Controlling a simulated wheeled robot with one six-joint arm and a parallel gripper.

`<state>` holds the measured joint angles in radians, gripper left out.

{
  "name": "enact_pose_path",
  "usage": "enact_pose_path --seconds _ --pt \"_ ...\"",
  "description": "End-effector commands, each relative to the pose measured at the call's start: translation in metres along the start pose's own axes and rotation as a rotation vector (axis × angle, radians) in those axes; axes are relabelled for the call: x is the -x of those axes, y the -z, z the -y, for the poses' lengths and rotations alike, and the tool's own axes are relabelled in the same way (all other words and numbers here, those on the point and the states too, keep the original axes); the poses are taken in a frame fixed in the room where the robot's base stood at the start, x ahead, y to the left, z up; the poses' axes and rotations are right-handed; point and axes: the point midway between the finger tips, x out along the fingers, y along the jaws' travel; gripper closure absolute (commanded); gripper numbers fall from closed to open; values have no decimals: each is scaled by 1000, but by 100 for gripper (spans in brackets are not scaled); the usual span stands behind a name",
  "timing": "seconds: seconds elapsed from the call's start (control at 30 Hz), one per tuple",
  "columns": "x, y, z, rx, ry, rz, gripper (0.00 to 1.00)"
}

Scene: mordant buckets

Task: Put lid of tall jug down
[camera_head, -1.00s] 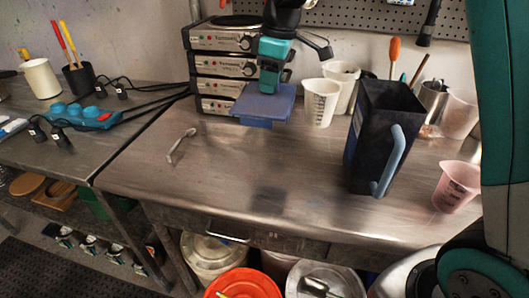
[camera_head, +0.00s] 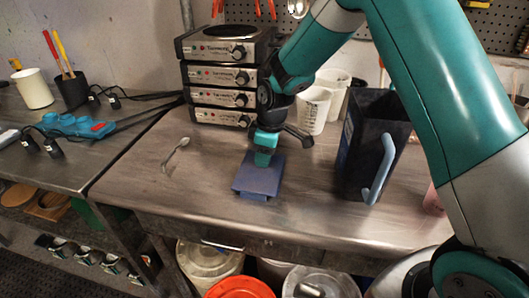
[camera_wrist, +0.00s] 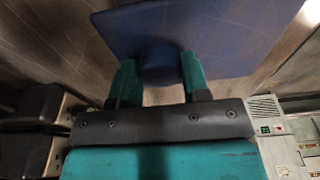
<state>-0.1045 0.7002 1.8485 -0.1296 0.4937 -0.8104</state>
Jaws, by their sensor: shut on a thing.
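The blue lid (camera_head: 259,178) is a flat square plate, low over the steel table left of the tall jug; I cannot tell whether it touches the table. My gripper (camera_head: 265,150) is shut on the lid's knob from above. In the wrist view the lid (camera_wrist: 205,25) fills the top, with its round knob between the two green fingertips of my gripper (camera_wrist: 158,75). The tall jug (camera_head: 372,145) is dark, square and open-topped, with a light blue handle, and stands upright on the table.
A stack of hot plates (camera_head: 218,75) stands behind on the left. White beakers (camera_head: 313,108) stand at the back, left of the jug. A small metal spoon-like tool (camera_head: 177,152) lies on the left. The steel table (camera_head: 220,215) is clear around the lid's front and left.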

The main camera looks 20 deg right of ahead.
Motion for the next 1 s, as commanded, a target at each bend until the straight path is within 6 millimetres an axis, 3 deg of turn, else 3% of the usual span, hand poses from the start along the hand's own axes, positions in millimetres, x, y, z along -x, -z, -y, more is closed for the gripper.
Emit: enact_pose_path --seconds 0.3,0.33,0.43,0.77,0.87,1.0 --pt "-3 0 0 0 -1 0 81" --pt "-2 0 0 0 -1 0 53" --pt "-2 0 0 0 -1 0 32" --pt "2 0 0 0 -1 -1 32" --pt "12 0 -1 0 -3 -2 32" --pt "41 0 -2 -1 -6 -4 32"
